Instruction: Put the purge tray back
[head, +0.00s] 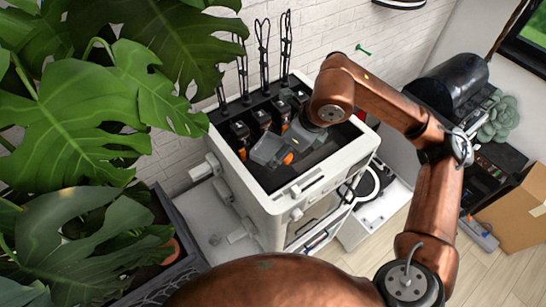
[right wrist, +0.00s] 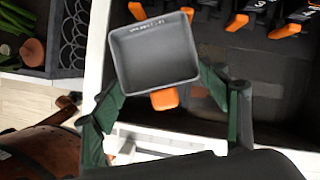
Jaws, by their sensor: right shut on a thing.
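The purge tray is a small, dark grey, square open tray (right wrist: 154,55) with orange tabs, in the right wrist view. In the head view it (head: 267,150) is inside the open top of the white machine (head: 262,199), toward its left part. My right gripper (right wrist: 163,88) is shut on the tray, with a green finger on each side of its near end. In the head view this gripper (head: 288,140) is partly hidden by its own wrist. The tray looks empty. I cannot tell whether it touches the dark floor below. My left gripper is not in view.
Several black tool heads with orange parts (head: 240,131) stand along the machine's back left side, with cable loops above. A large leafy plant (head: 75,110) fills the left. A cardboard box (head: 517,218) is at the right. The machine's dark interior has free room to the right.

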